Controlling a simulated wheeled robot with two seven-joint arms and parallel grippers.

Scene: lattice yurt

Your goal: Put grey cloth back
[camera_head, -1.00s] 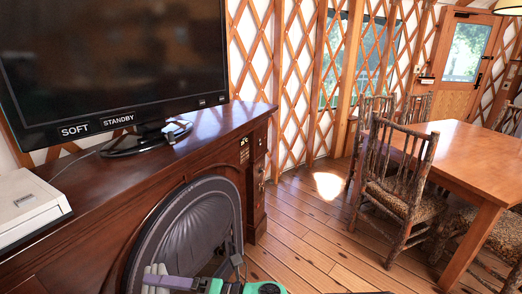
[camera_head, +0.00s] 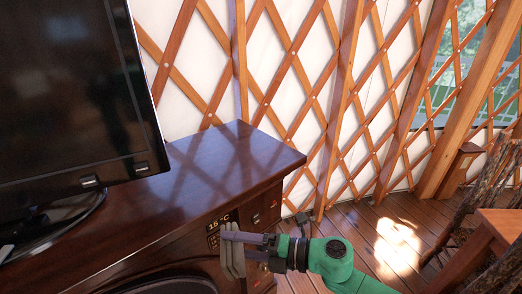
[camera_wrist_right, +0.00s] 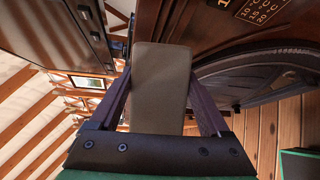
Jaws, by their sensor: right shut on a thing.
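The grey cloth (camera_head: 229,262) is a flat, folded grey-beige piece. My right gripper (camera_head: 238,247) is shut on it in front of the right part of the dark wooden cabinet (camera_head: 225,160), near the front edge of its top. In the right wrist view the cloth (camera_wrist_right: 160,85) stands between the two fingers (camera_wrist_right: 160,98) and reaches beyond their tips. In the head view the cloth hangs upright, apart from the glossy cabinet top. My left gripper is not in view.
A large black TV (camera_head: 70,90) stands on the cabinet at the left. The cabinet top right of it is bare. A lattice wall (camera_head: 290,80) rises behind. A wooden table (camera_head: 503,224) and rustic chair parts (camera_head: 490,185) are at the right.

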